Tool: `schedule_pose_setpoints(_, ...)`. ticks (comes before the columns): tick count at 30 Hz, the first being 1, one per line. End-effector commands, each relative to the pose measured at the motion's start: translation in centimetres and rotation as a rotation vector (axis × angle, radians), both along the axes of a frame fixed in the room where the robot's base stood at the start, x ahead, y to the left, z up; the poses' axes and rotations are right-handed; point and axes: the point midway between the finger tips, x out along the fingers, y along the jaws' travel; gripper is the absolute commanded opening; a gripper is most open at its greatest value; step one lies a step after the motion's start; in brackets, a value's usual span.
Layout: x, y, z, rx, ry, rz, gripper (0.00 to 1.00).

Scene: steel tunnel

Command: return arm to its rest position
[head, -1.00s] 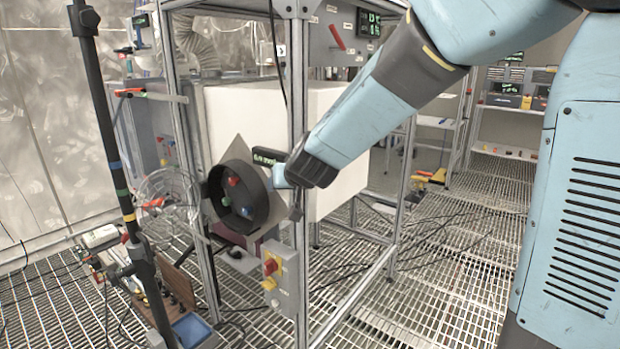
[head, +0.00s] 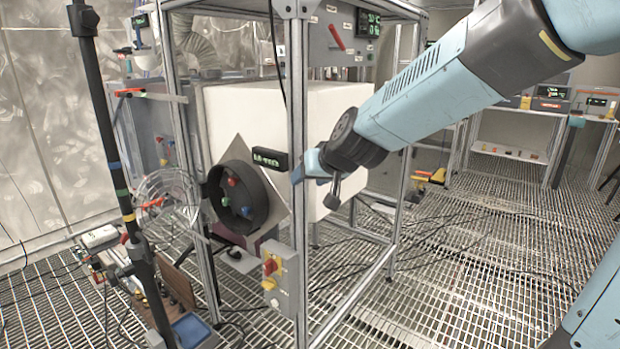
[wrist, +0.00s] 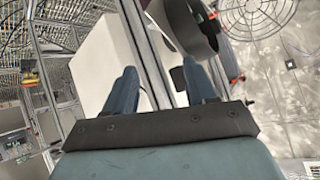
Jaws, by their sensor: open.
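My arm reaches in from the upper right in the head view. Its end, my gripper (head: 312,166), is in front of the white box in the steel frame, to the right of the round black port. In the wrist view my gripper (wrist: 160,86) shows two blue fingers standing apart with nothing between them. The gripper is open and empty. In the head view its fingers are partly hidden by the wrist and small in the picture.
The steel frame (head: 298,200) holds a white box (head: 330,108) and a round black port (head: 240,198) with coloured knobs inside. A black pole (head: 118,170) stands at the left. Open grating floor (head: 470,260) lies at the right.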

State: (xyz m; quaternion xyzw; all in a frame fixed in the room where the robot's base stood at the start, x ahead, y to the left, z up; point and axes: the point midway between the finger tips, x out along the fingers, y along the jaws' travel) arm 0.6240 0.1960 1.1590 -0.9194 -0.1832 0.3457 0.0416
Motion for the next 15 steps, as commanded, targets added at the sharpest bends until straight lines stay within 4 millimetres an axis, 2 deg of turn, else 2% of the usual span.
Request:
schedule_pose_setpoints(5,-0.5,-0.6,0.3,0.003,0.005,0.0,0.56)
schedule_pose_setpoints(8,-1.7,-2.1,1.1,0.001,0.024,0.003,0.56)
schedule_pose_setpoints(11,-3.9,-4.4,1.8,-0.007,0.056,0.0,0.56)
schedule_pose_setpoints(15,-7.7,-8.0,2.5,-0.039,0.113,-0.016,0.56)
